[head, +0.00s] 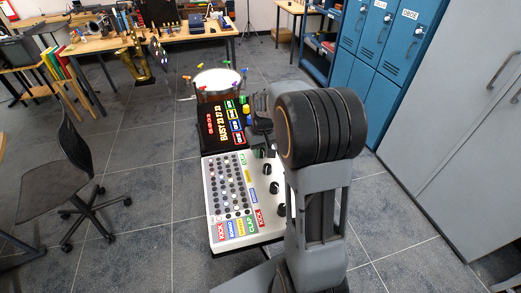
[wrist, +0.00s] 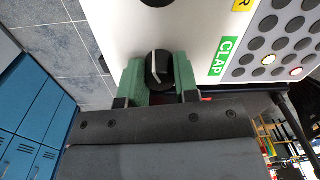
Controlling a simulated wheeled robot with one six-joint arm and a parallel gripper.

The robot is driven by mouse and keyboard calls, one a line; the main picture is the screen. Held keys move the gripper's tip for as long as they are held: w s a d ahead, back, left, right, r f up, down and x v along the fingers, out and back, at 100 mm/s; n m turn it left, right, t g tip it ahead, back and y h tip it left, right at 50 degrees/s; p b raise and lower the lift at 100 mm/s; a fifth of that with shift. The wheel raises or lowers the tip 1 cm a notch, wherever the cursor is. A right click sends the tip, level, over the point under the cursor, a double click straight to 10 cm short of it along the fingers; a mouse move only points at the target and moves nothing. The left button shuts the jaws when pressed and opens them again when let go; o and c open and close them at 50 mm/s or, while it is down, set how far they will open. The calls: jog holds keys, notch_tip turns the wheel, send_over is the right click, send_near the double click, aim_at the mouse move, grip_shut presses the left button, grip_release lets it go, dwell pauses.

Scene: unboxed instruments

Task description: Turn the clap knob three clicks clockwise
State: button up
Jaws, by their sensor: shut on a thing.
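The clap knob (wrist: 161,66) is black with a white pointer line. In the wrist view the line runs nearly upright, with a slight tilt. The green CLAP label (wrist: 224,57) is beside it on the white panel. My gripper (wrist: 158,80) has its green fingers on both sides of the knob, shut on it. In the head view the white drum machine (head: 213,205) stands in the middle, and my gripper (head: 263,142) is at the far end of its knob column, with the knob mostly hidden by my arm.
Another black knob (wrist: 157,2) is just beyond in the wrist view. More knobs (head: 267,169) line the panel's right side. Blue lockers (head: 382,40) are at the right. A chair (head: 62,170) stands left.

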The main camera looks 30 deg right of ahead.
jog(key=m, duration=0.4)
jog(key=shift+m+p, duration=0.3)
jog(key=shift+p, duration=0.1)
jog(key=m, duration=0.3)
jog(key=shift+m, duration=0.3)
jog(key=m+p, duration=0.1)
jog(key=m, duration=0.3)
jog(key=shift+m, duration=2)
jog(key=o, duration=0.9)
jog(key=r, duration=0.7)
jog(key=r+p, duration=0.1)
jog(key=r, duration=0.5)
jog(key=shift+s+r, duration=0.2)
jog(key=shift+r, duration=0.2)
